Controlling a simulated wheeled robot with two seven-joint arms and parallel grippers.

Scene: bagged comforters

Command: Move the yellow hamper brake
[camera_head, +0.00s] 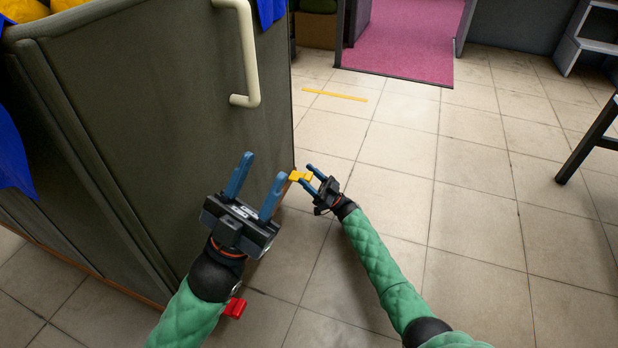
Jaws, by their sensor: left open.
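The yellow hamper brake (299,176) is a small flat yellow piece low at the right corner of the big dark grey-green hamper (170,110). My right gripper (304,174) is beside the corner, its blue fingers apart with the yellow brake at or between their tips. I cannot tell whether they touch it. My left gripper (264,164) is open and empty in front of the hamper's side, left of the brake and nearer to me. A red piece (235,307), perhaps another brake, shows low beside my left forearm.
A pale handle (250,60) sticks out from the hamper's side. Blue cloth and yellow bags show at its top left. Tiled floor (480,230) lies clear to the right. A yellow strip (335,95), a pink carpet (405,38) and dark furniture legs (590,140) are farther off.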

